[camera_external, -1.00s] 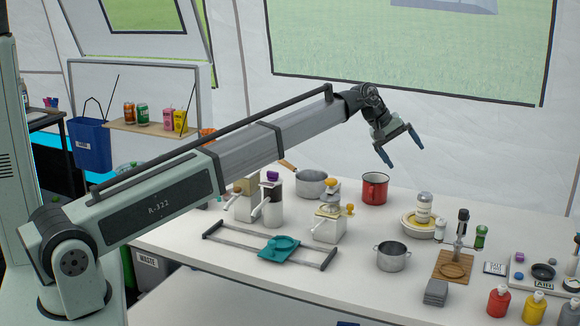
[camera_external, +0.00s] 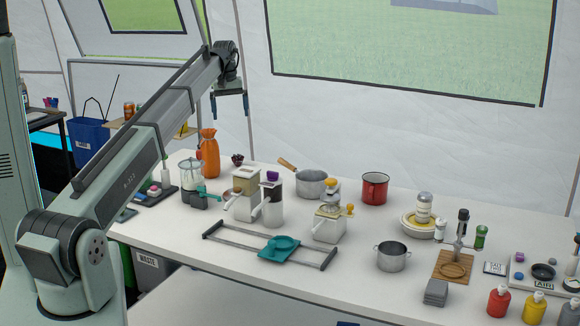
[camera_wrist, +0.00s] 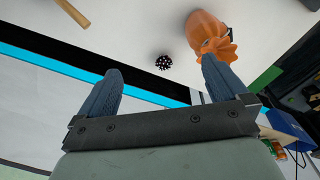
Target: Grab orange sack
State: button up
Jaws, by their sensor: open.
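The orange sack (camera_external: 209,154) stands upright on the back left of the white table, tied near its top. My gripper (camera_external: 230,115) is above it and slightly to its right, pointing down, open and empty. In the wrist view the orange sack (camera_wrist: 208,32) shows at the top right, its gathered top beside the tip of the right finger. The two blue fingers of my gripper (camera_wrist: 165,85) are wide apart with nothing between them. The right finger hides a little of the sack's top.
A blender (camera_external: 192,180) and a coffee grinder (camera_external: 243,190) stand in front of the sack. A small dark berry-like thing (camera_external: 237,159) lies to its right, also in the wrist view (camera_wrist: 163,62). A pot (camera_external: 312,184) and red mug (camera_external: 374,188) stand farther right.

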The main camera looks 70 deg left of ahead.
send_over(209, 143)
jog(key=a, duration=0.2)
jog(key=shift+w+d+r+n+g, duration=0.15)
jog(key=shift+w+r+n+g, duration=0.15)
jog(key=shift+r+g, duration=0.15)
notch_tip(209, 143, down, 8)
jog(key=shift+r, duration=0.2)
jog(key=shift+s+a+f, duration=0.1)
jog(key=shift+a+f, duration=0.15)
jog(key=shift+f, duration=1.3)
jog(key=shift+a+f, duration=0.2)
jog(key=shift+f, duration=1.3)
jog(key=c, duration=1.2)
jog(key=shift+r, duration=0.15)
